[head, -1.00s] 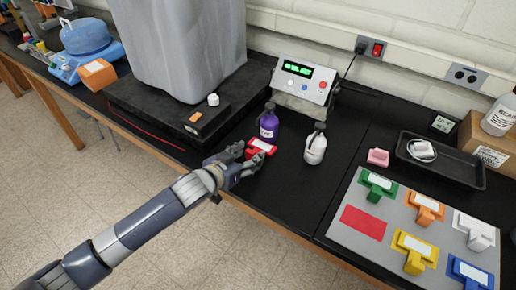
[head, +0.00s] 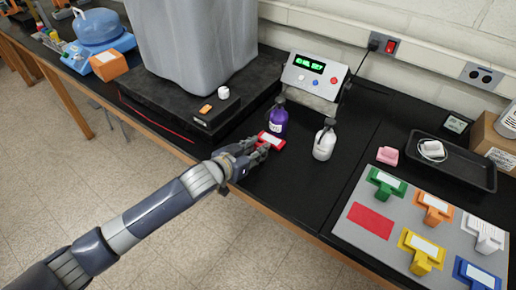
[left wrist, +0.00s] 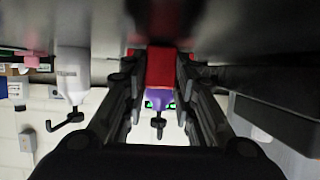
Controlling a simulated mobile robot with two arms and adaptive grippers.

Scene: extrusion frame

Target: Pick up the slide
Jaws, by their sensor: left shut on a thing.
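The slide is a red piece with a white label (head: 270,140), on the black bench in front of the purple bottle (head: 277,122). My left gripper (head: 256,149) reaches it from the front left and is shut on it. In the left wrist view the red slide (left wrist: 160,68) sits between the two fingers, with the purple bottle partly hidden behind it. The gripper hides the slide's near part in the head view. I cannot tell whether the slide still touches the bench. My right gripper is not in view.
A white bottle (head: 324,143) stands right of the slide. A black platform (head: 190,118) lies to the left, and a control box (head: 314,75) stands behind. At the right, a grey mat (head: 345,232) holds several coloured slides and a bare red patch (head: 370,221).

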